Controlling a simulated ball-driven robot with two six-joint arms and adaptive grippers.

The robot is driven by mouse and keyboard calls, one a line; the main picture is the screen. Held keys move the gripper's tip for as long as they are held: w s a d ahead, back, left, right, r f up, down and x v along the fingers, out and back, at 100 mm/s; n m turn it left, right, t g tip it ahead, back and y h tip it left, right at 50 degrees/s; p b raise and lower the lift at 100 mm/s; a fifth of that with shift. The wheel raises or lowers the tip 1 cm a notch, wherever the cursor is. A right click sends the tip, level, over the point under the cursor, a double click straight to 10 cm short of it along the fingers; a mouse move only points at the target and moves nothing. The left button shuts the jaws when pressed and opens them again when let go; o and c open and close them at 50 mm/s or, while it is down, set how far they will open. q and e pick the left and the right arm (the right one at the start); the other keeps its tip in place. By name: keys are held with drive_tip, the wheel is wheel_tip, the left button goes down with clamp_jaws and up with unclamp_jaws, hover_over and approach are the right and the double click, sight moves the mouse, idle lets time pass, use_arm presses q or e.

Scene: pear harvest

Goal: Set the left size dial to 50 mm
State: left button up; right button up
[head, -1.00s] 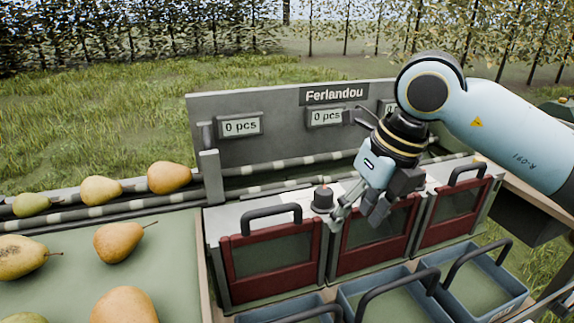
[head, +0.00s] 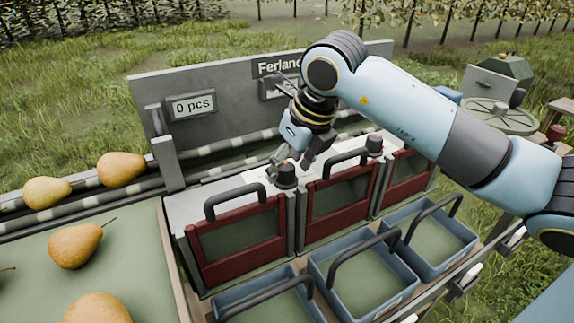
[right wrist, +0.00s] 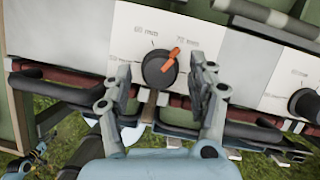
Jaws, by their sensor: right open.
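The left size dial (head: 287,176) is a black knob on the pale top panel, between the left and middle red gates. In the right wrist view, the same dial (right wrist: 156,72) has an orange pointer aimed up and right, near the right-hand label, which looks like 70 mm. Another label stands to its left; the small print is hard to read. My right gripper (head: 288,168) is open at the left dial. In the right wrist view its fingers (right wrist: 160,78) stand on either side of the knob, without visible grip. My left gripper is out of view.
A second dial (head: 374,145) stands farther right. Red gates (head: 238,275) with black handles line the front, above blue crates (head: 345,315). Pears (head: 75,245) lie on the green surface at left. A counter display (head: 193,105) reads 0 pcs.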

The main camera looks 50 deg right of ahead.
drive_tip(key=shift+w+f, duration=0.15)
drive_tip(key=shift+f, duration=0.25)
drive_tip(key=shift+c, duration=0.4)
drive_tip(key=c, duration=1.1)
drive_tip(key=shift+o, duration=0.2)
